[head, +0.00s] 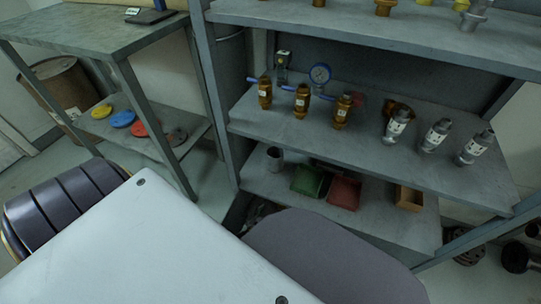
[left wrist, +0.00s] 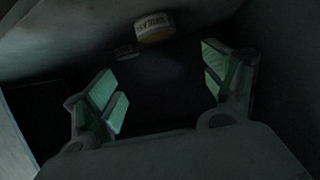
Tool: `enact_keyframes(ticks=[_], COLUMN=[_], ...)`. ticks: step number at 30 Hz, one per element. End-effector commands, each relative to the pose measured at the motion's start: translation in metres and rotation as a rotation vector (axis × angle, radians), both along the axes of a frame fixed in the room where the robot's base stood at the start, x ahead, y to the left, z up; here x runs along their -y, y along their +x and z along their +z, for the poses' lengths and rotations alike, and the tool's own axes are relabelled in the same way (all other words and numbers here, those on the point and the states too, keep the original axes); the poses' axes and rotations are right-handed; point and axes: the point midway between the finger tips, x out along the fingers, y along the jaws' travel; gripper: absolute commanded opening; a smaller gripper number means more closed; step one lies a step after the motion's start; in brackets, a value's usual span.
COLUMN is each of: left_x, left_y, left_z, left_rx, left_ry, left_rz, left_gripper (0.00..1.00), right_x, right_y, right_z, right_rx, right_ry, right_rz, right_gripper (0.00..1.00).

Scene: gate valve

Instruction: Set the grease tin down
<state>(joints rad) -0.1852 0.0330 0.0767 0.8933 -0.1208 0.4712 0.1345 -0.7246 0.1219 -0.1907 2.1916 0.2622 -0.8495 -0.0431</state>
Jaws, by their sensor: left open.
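In the left wrist view a short round tin (left wrist: 154,27) with a pale yellowish label and dark lettering shows at the top middle. I take it for the grease tin; the lettering is too small to read surely. My left gripper (left wrist: 157,66) is open, its green-padded fingers wide apart with nothing between them. The tin is beyond the fingertips, apart from them. The view is dark, so what the tin rests on is unclear. In the head view I cannot make out the tin or the gripper's fingers. My right gripper is in neither view.
A bench (head: 88,40) with coloured discs below stands left.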

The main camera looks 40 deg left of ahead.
Motion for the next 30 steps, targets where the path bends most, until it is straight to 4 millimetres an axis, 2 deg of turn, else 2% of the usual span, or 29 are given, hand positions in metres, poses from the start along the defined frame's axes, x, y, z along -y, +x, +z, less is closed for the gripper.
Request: enact_keyframes(ticks=[8,20,30], left_x=[0.0,0.0,0.008], left_y=[0.0,0.0,0.0], left_z=[0.0,0.002,0.022], left_rx=[0.0,-0.011,-0.097], left_ry=[0.0,0.001,0.0], left_rz=[0.0,0.001,-0.002], left_gripper=[0.84,0.84,0.84], right_x=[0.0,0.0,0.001], right_y=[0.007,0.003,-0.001], right_z=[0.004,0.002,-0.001], right_rx=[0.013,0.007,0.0], right_ry=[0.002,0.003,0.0], right_rz=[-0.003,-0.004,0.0], right_gripper=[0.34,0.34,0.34])
